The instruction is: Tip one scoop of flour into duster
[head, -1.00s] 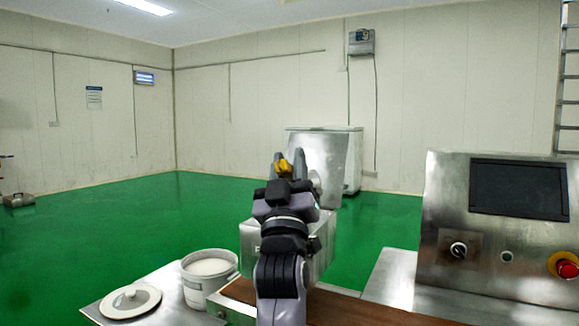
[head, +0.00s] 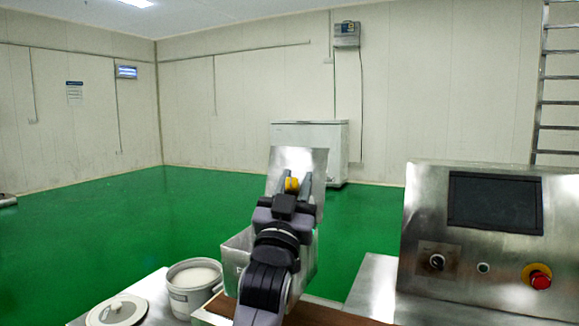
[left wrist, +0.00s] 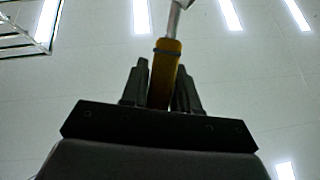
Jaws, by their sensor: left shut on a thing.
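My left gripper (head: 297,184) is shut on the yellow handle of a scoop (head: 292,185). In the left wrist view, the scoop's yellow handle (left wrist: 165,72) stands between the fingers, with a metal shaft beyond; its bowl is mostly out of frame. In the head view the arm hides the bowl, so its load cannot be told. A white tub (head: 194,291) of flour stands at lower left. The gripper is beyond and right of it, in front of an upright metal panel. An open-topped metal box (head: 236,262), perhaps the duster, is partly hidden behind my arm. My right gripper is out of view.
A round lid (head: 117,312) lies on the metal table (head: 152,292) left of the tub. A metal control cabinet (head: 420,215) with a screen and red button stands at right. A white chest (head: 338,150) stands by the far wall. Green floor lies open behind.

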